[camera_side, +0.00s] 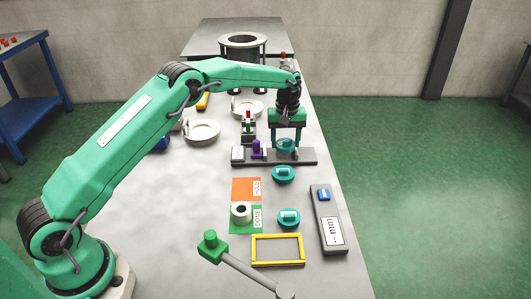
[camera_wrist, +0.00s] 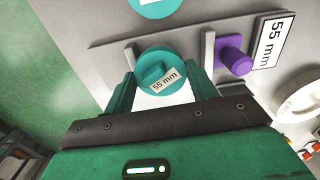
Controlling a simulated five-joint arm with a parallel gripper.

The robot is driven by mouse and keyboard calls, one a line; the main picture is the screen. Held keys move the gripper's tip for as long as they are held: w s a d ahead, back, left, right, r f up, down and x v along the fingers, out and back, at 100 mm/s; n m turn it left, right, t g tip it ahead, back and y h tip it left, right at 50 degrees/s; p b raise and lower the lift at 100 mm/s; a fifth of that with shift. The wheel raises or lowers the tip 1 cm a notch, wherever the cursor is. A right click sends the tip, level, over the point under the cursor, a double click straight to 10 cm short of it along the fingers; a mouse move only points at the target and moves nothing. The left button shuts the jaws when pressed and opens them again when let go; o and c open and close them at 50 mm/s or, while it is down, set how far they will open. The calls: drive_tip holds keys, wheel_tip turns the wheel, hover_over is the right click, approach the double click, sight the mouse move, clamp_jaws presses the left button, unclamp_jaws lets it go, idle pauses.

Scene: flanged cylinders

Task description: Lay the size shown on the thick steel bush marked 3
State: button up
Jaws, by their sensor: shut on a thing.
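My gripper (camera_side: 286,150) is shut on a teal flanged piece (camera_side: 286,144) over the grey rack (camera_side: 305,157). In the wrist view this piece (camera_wrist: 150,62) sits between the fingers (camera_wrist: 160,92), and its tag reads 55 mm. The rack shows grey posts, a purple knob (camera_wrist: 233,62) and a 55 mm plate (camera_wrist: 272,40). I cannot tell whether the piece touches the rack. Two more teal pieces lie on the bench, one just in front of the rack (camera_side: 284,174), one nearer (camera_side: 289,217). A steel bush (camera_side: 240,215) stands on the green DONE mat (camera_side: 258,224); no number is readable.
An orange HOLD mat (camera_side: 243,189) lies behind the DONE mat. A yellow frame (camera_side: 278,236), a grey gauge-like box (camera_side: 322,208) and a green-headed rod (camera_side: 210,242) are nearer. The front left bench is clear.

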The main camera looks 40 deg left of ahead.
drive_tip(key=shift+f, duration=0.1)
drive_tip(key=o, duration=1)
drive_tip(key=shift+o, duration=0.2)
drive_tip(key=shift+r, duration=3.95)
